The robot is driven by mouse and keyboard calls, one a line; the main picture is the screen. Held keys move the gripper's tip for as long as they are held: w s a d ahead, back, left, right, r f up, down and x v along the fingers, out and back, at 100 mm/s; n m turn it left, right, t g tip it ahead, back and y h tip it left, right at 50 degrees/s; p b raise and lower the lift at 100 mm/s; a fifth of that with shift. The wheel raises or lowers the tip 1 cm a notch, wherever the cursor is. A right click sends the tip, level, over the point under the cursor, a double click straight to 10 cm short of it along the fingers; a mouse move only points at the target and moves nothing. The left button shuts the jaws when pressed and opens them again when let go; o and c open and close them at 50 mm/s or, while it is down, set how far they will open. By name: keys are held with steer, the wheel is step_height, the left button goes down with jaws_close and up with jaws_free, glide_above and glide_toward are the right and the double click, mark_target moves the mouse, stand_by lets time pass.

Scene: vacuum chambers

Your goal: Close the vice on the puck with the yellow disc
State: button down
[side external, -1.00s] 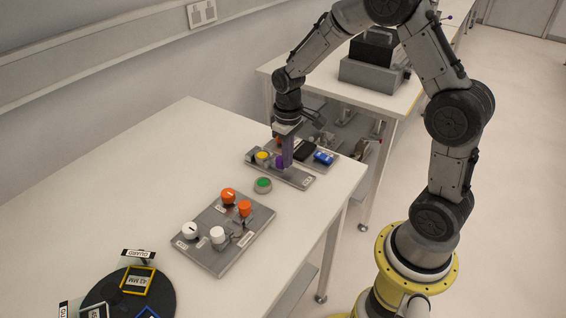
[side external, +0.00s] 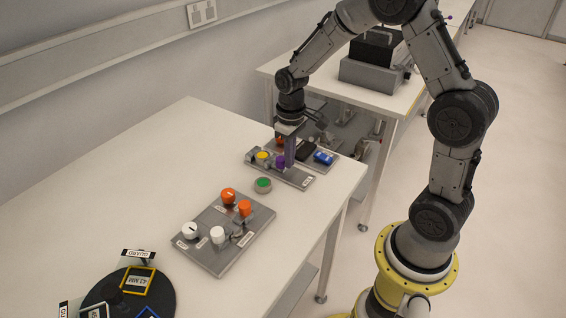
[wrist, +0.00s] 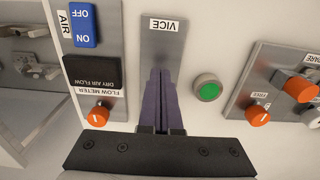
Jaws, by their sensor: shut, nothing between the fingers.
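The puck with the yellow disc (side external: 263,155) sits at the left end of the grey vice plate (side external: 299,179) in the side view.
A puck with a green disc (side external: 263,185) lies on the bench in front of the vice. A panel with orange and white knobs (side external: 212,250) is nearer. Behind the vice is a panel with a blue switch (side external: 324,158) and a black flow meter (wrist: 92,72).

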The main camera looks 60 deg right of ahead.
steer(key=shift+s, duration=0.15)
step_height(320, 180, up, 7)
stand_by(0.9)
steer(key=shift+s, duration=0.1)
steer(key=s+a+r+n+t, duration=0.1)
steer(key=s+a+r+t, duration=0.1)
steer(key=s+a+r, duration=0.3)
steer(key=s+r+t, duration=0.2)
steer(key=s+r, duration=0.1)
steer(key=r, duration=0.5)
steer(key=s+a+f+m+t, duration=0.1)
steer(key=s+a+f, duration=0.1)
steer(key=s, duration=0.9)
steer(key=shift+s+a+t, duration=0.25)
steer(key=shift+s+t, duration=0.05)
steer(key=shift+s, duration=0.05)
